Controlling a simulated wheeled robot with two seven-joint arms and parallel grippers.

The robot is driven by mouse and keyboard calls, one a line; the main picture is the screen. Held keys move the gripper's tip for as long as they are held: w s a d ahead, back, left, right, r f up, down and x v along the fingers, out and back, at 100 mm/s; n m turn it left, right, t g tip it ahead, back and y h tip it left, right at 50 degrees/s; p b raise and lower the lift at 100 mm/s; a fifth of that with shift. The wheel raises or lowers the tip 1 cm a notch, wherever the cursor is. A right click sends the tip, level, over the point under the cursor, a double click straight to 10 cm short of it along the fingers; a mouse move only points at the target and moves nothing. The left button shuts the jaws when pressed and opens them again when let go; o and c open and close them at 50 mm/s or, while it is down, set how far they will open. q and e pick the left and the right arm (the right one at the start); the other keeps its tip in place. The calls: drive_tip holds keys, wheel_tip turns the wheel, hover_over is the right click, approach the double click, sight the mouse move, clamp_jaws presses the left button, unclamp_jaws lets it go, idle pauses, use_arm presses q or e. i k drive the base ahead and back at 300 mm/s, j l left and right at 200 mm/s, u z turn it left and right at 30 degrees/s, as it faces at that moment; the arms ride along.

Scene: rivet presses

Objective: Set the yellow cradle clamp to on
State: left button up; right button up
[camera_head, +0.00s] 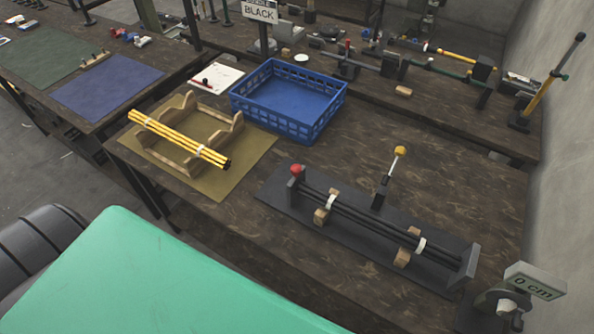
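A lever with a yellow knob (400,151) stands behind a dark base plate (275,190) on the near bench. Its pale shaft leans slightly right above a black foot. The plate holds a bundle of black rods (375,225) with white bands, lying over wooden blocks. A red knob (296,169) tops the left end plate. A wooden cradle (185,100) on an olive mat carries a bundle of yellow rods (180,138). No lever is visible on it. I cannot tell whether the yellow-knobbed lever's clamp is on or off. Neither gripper is in view.
A blue crate (288,117) stands behind the black-rod fixture. A wooden block (403,91) and other fixtures crowd the back bench. Bare bench lies right of the yellow knob, before the wall.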

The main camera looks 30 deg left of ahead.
sight(400, 151)
drive_tip(key=j+z, duration=0.15)
drive_tip(key=j, duration=0.3)
drive_tip(key=k+j+z, duration=0.2)
drive_tip(key=j, duration=0.25)
drive_tip(key=k+j+z, duration=0.15)
drive_tip(key=j, duration=0.25)
drive_tip(key=i+j, duration=0.05)
